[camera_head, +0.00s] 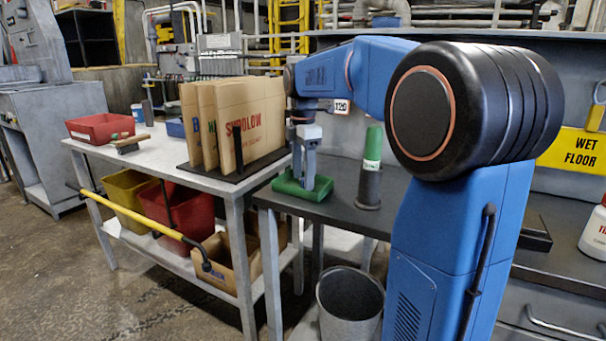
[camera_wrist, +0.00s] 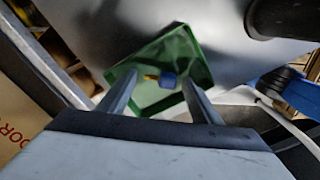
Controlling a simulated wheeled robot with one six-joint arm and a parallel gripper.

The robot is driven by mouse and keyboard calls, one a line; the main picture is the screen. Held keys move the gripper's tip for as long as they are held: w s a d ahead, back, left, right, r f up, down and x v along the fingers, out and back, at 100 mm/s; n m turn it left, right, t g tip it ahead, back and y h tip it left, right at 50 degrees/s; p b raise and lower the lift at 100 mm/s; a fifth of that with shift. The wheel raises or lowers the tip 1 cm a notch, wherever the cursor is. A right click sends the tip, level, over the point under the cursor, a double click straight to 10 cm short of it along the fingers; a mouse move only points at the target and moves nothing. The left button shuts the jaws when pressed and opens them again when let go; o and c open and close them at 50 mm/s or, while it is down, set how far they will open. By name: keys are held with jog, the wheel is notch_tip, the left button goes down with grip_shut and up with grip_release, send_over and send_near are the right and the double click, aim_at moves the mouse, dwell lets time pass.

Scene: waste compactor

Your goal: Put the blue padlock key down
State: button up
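A small key with a blue head (camera_wrist: 168,80) and a yellowish, brass-like part lies in a shallow green tray (camera_wrist: 198,62), as far as the wrist view shows. My gripper (camera_wrist: 158,80) points down at the tray, its two fingers spread apart. The key shows between and beyond the fingertips, with a visible gap on each side. In the head view, my gripper (camera_head: 305,178) is low over the green tray (camera_head: 318,191) at the left end of the dark bench. The key cannot be made out there.
A dark post with a green-and-white top (camera_head: 370,165) stands close right of the tray. Cardboard folders (camera_head: 240,120) stand on the grey table to the left, near my arm. A red bin (camera_head: 100,128) sits farther left. A metal bucket (camera_head: 350,305) is below the bench.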

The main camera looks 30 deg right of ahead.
notch_tip(320, 180, up, 12)
jog(key=s+a+f+m+t, duration=0.1)
jog(key=s+a+f+m, duration=0.2)
jog(key=s+f, duration=0.6)
jog(key=s+a+f+m+t, duration=0.2)
jog(key=s+a+f+m, duration=0.1)
jog(key=s+f+m, duration=0.5)
jog(key=s+a+f+m+t, duration=0.1)
jog(key=s+a+f+m, duration=0.2)
jog(key=s+f+m, duration=0.3)
jog(key=s+f, duration=0.4)
jog(key=s, duration=0.3)
jog(key=shift+s+a+t, duration=0.15)
jog(key=shift+t, duration=0.25)
